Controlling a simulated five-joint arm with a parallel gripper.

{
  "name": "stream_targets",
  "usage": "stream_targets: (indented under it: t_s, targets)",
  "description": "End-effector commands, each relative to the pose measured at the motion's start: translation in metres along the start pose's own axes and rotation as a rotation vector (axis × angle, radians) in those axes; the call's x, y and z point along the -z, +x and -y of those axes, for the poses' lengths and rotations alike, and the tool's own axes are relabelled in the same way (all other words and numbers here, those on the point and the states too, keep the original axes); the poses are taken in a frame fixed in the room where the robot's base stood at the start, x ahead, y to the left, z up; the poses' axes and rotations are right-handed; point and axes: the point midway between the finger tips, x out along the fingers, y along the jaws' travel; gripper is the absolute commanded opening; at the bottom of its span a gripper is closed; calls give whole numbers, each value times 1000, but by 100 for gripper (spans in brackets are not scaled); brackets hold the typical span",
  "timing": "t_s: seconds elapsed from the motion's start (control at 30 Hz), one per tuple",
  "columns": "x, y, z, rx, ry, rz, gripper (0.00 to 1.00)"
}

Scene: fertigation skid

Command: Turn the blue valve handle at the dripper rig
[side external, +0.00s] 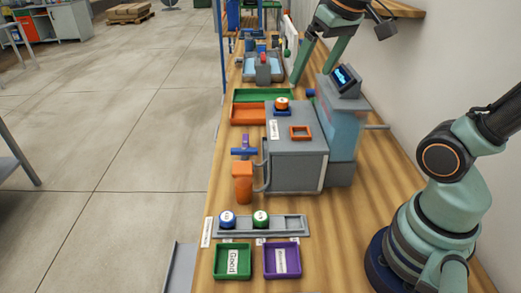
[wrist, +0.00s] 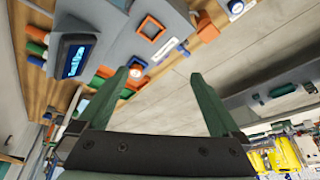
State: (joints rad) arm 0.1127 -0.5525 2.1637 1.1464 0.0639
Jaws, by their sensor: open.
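A blue handle bar (side external: 243,152) lies crosswise on an orange-and-purple fitting (side external: 242,183) at the table's left edge, beside a grey box (side external: 297,160). My gripper (side external: 313,72) is apart from it, farther back and to the right, behind the screen unit. Its two green fingers are spread and empty. In the wrist view my gripper (wrist: 158,92) shows the fingers wide apart with nothing between them. The grey box top is above them there, and part of the orange fitting (wrist: 207,29) shows at upper right.
A unit with a lit screen (side external: 345,80) stands right of the box. An orange-topped ball (side external: 282,103) and an orange square frame (side external: 301,132) are on the box. Green and orange trays (side external: 262,96) lie behind. A ball rail (side external: 290,226) and two bins stand in front.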

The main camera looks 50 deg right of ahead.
Motion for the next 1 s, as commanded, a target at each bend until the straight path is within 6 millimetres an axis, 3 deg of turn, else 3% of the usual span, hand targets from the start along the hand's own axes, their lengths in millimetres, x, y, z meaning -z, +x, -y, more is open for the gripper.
stream_targets:
  t_s: [0.1,0.27,0.4,0.43,0.73,1.0]
  targets:
    - [-24,21,16,26,-84,-51,100]
    - [-42,40,27,46,-149,-95,100]
    - [-45,45,30,51,-178,-102,52]
    - [-44,45,31,51,-188,-96,52]
    - [4,52,43,49,-406,44,52]
    - [51,85,59,78,-649,190,52]
